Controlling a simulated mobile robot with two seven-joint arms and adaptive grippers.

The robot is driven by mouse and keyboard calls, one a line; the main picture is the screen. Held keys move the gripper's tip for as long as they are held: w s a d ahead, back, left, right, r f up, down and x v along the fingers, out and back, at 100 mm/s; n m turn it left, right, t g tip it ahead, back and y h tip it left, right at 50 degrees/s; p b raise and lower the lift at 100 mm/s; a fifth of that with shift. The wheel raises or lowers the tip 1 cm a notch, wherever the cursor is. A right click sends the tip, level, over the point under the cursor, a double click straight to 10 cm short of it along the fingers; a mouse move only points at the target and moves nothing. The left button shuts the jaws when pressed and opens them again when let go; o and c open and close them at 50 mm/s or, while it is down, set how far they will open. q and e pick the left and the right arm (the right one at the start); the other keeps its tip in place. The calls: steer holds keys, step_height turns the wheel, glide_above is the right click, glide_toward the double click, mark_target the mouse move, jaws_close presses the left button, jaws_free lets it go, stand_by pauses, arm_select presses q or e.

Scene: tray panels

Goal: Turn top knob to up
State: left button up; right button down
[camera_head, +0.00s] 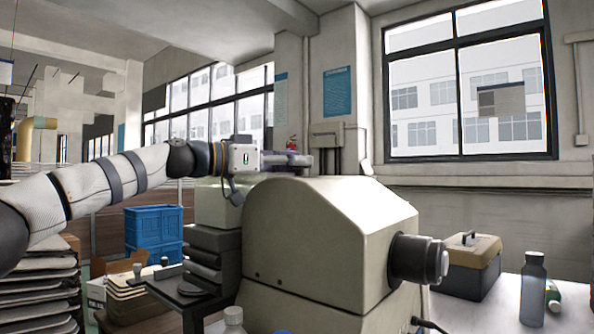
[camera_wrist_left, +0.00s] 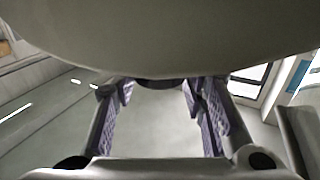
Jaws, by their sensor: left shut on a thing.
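A large beige machine (camera_head: 320,235) with a rounded top stands in the middle of the head view. My left arm comes in from the left, and my left gripper (camera_head: 292,159) is at the top of the machine, on its far side. In the left wrist view, the machine's pale body (camera_wrist_left: 150,40) fills the upper part. My left gripper's fingers (camera_wrist_left: 160,92) stand on either side of a dark part, the top knob (camera_wrist_left: 160,84), and are shut on it. Most of this knob is hidden, so I cannot tell its position. My right gripper is not in view.
A dark cylinder (camera_head: 418,259) sticks out from the machine's right side. A tan and black toolbox (camera_head: 470,264) and a grey bottle (camera_head: 533,290) stand on the right table. Blue crates (camera_head: 153,235) and stacked trays (camera_head: 38,290) are at left.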

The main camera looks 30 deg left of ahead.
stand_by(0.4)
arm_select(q)
steer(key=o, duration=1.1)
steer(key=shift+o, duration=0.2)
steer(key=v, duration=1.2)
steer(key=shift+a, duration=0.15)
